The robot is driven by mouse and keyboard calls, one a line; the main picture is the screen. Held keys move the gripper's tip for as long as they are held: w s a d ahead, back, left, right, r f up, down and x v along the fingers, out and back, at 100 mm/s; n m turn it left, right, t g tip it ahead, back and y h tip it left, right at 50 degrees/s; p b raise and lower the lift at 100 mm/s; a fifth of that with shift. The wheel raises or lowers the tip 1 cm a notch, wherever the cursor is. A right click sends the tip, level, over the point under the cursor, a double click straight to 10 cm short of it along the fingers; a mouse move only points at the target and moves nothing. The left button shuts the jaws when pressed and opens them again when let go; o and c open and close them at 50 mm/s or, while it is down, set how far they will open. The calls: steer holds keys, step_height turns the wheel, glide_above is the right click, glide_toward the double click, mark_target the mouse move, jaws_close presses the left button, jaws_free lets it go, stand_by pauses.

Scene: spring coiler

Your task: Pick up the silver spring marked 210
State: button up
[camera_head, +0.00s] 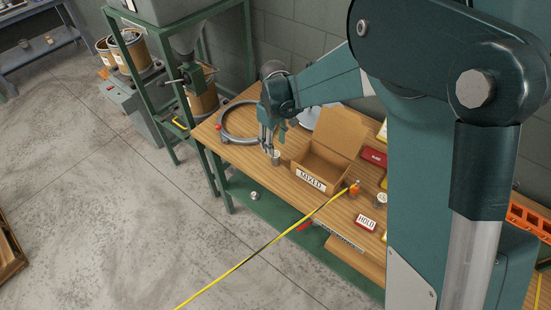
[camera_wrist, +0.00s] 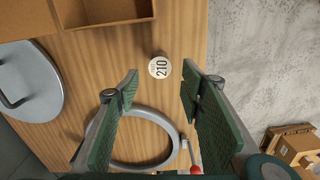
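The silver spring marked 210 (camera_wrist: 160,67) stands on the wooden bench, and its round white top with black digits faces the wrist camera. In the head view a small grey cylinder (camera_head: 276,158), which appears to be this spring, stands close beside my fingertips. My gripper (camera_head: 268,150) points down over the bench near its front edge. In the wrist view my gripper (camera_wrist: 160,80) is open, its two green-padded fingers apart with nothing held. The spring lies between the finger lines, just past the tips in the picture; whether the tips reach its height I cannot tell.
An open cardboard box labelled MIXED (camera_head: 311,179) stands right of the spring. A grey ring (camera_head: 222,130) with a red knob (camera_wrist: 196,170) lies on the other side. A HOLD sign (camera_head: 366,222) and a yellow strip (camera_head: 300,221) are farther right. The bench edge is near.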

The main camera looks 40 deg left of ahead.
mark_target(275, 159)
steer(key=shift+f, duration=1.3)
steer(key=shift+d+f, duration=0.1)
steer(key=shift+f, duration=0.05)
steer(key=shift+f, duration=2.45)
steer(key=c, duration=1)
